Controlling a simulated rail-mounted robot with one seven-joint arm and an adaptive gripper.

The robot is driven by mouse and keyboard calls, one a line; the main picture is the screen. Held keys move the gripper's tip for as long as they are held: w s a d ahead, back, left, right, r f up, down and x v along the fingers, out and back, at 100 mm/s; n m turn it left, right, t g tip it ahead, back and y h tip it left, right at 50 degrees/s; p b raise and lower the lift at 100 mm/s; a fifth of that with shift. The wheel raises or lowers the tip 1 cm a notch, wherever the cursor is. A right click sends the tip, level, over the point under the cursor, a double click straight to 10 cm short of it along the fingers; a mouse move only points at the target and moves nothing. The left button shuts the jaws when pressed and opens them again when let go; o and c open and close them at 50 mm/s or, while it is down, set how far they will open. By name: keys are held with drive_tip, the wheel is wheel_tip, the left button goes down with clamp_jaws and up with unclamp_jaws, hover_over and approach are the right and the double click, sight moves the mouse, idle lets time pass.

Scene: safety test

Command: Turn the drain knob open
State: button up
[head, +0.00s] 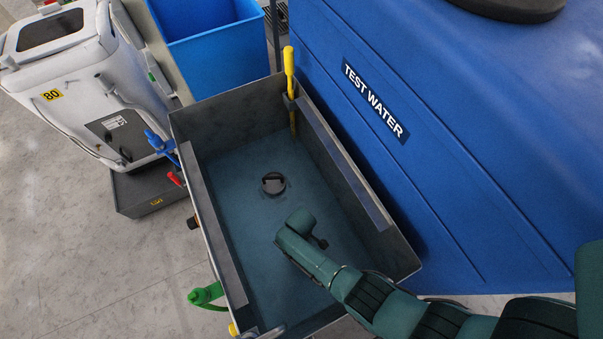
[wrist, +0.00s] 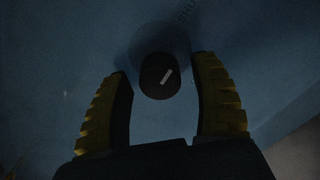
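The drain knob (head: 273,183) is a dark round piece on the floor of the grey basin (head: 225,125). In the wrist view the knob (wrist: 158,84) is black with a slanted white mark. My gripper (wrist: 163,65) is open, with a yellow-ridged finger on each side of the knob in the picture. The fingers do not appear to touch it, and their exact distance is hard to judge. In the head view my arm reaches in from the lower right, its end below and right of the knob. My fingers are mostly hidden there.
A blue tank (head: 450,140) labelled TEST WATER stands along the right side. A yellow-handled tool (head: 289,70) rests at the basin's right wall. A green handle (head: 206,295) sticks out at the left. A blue bin (head: 215,50) and white machine (head: 75,75) stand behind.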

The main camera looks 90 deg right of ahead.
drive_tip(key=c, duration=1)
clamp_jaws()
drive_tip(key=shift+m, duration=0.3)
drive_tip(key=m, duration=0.3)
drive_tip(key=shift+m, duration=0.4)
drive_tip(key=m, duration=0.4)
drive_tip(key=shift+p, duration=0.4)
drive_tip(key=m, duration=0.5)
drive_tip(key=shift+a+m, duration=0.1)
drive_tip(key=shift+m, duration=2.2)
drive_tip(key=shift+s+f, duration=0.1)
